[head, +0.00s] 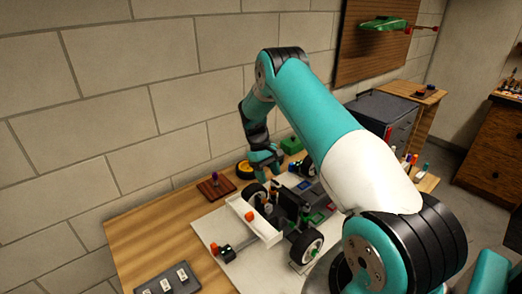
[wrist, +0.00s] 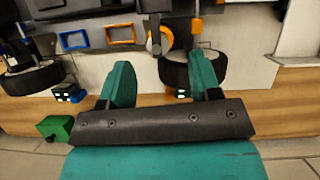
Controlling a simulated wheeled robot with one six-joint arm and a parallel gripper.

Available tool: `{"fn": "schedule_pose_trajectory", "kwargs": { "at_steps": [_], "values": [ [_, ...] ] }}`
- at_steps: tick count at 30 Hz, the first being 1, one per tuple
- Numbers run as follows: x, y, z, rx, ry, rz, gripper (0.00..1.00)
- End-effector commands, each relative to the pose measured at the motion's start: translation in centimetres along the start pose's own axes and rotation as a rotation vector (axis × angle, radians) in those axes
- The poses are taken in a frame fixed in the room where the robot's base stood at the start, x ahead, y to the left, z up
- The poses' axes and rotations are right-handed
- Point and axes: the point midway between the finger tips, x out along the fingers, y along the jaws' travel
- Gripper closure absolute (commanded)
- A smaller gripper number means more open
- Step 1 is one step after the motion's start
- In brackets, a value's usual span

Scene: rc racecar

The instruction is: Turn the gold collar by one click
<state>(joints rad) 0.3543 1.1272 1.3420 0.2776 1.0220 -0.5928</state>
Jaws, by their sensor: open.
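A gold-orange ring-shaped part (wrist: 160,36) shows at the top middle of the wrist view, partly behind a dark upright post. I cannot tell for certain that it is the gold collar. The racecar (head: 284,215) stands on a white board, with a black wheel (wrist: 176,74) close behind my fingers in the wrist view. My gripper (wrist: 161,60) is open, its two teal fingers apart with nothing seen held between them. In the head view my gripper (head: 264,160) is at the far side of the car, small and partly hidden by clutter.
A yellow-rimmed wheel (head: 245,170) lies by the wall. A green block (wrist: 55,128) sits at the left of the wrist view. A red-brown block with a purple knob (head: 215,186) and a grey tray (head: 168,281) lie on the wooden bench (head: 130,236). Bare bench shows at the front left.

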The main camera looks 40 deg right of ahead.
Motion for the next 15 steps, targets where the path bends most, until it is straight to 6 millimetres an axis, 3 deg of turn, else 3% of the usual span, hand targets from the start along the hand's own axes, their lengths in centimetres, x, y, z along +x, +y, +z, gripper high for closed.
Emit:
{"fn": "schedule_pose_trajectory", "kwargs": {
  "at_steps": [9, 15],
  "values": [
    [-8.2, 0.0, -0.1, 0.000, 0.005, 0.002, 0.43],
    [-11.9, 0.0, 0.1, -0.001, 0.000, 0.002, 0.43]
  ]
}}
